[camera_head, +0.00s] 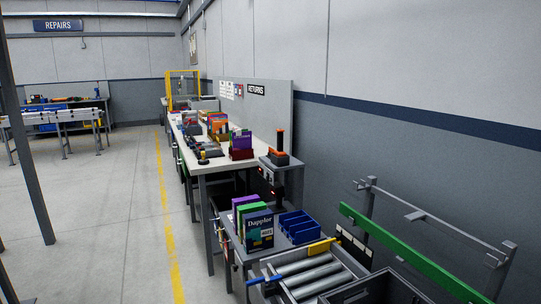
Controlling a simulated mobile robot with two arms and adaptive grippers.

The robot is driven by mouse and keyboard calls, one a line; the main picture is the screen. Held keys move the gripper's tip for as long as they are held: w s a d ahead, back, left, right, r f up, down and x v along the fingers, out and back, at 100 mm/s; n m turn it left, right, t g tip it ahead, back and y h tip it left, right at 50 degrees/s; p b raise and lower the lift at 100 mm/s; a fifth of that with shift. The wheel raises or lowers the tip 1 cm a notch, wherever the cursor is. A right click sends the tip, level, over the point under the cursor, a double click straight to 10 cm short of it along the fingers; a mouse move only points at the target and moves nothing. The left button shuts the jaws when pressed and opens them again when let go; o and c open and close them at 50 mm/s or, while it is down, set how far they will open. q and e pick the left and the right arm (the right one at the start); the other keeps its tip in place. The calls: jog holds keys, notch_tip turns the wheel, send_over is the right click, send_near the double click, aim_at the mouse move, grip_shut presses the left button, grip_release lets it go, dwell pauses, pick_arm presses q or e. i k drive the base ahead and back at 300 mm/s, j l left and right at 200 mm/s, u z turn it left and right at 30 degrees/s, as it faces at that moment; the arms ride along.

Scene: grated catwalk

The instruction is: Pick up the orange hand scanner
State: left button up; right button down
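Neither of my grippers shows in the head view.
A lower table holds upright boxes (258,230) and a blue divided bin (299,226). A roller conveyor (317,276) and a green rail (405,247) are in front at right. The grey floor (100,210) left of the yellow line (167,215) is mostly clear; a grey post (27,140) stands there.

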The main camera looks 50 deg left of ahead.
aim_at(279, 153)
jog(key=u, duration=1.45)
jog(key=k+z, duration=0.1)
jog(key=z, duration=2.5)
jog(key=k+j, duration=0.15)
jog(key=j, duration=0.6)
jog(key=k+j+u, duration=0.15)
jog(key=j, duration=0.6)
jog(key=k+j, duration=0.15)
jog(key=j, duration=0.65)
jog(key=k+j+u, duration=0.15)
jog(key=j, duration=1.4)
jog(key=k+u, duration=0.05)
jog(key=k, duration=0.05)
